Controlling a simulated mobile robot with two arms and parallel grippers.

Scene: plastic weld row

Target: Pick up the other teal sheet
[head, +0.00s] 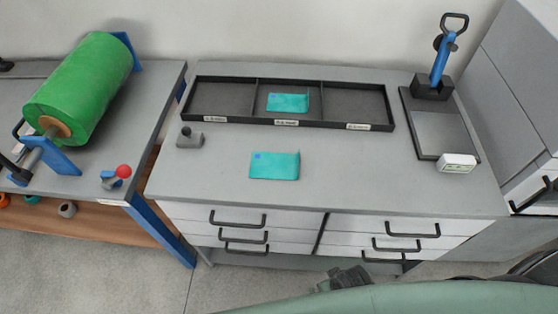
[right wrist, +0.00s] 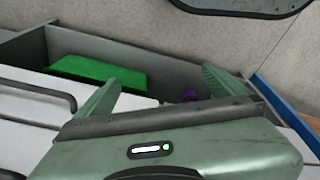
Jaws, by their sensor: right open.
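One teal sheet (head: 274,166) lies flat on the grey worktop, in front of the black tray, with a small blue mark at its upper left corner. Another teal sheet (head: 288,103) lies in the middle compartment of the black three-part tray (head: 222,121). Neither teal sheet shows in the right wrist view. My right arm crosses the bottom of the head view, well in front of the worktop. My left gripper is not in view.
A small grey stand (head: 190,140) sits left of the sheets. A press with a blue lever (head: 440,62) and a white display box (head: 457,163) are at right. A green roll (head: 80,88) is on the left bench. The right wrist view shows a grey open-topped box with a green block (right wrist: 98,73).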

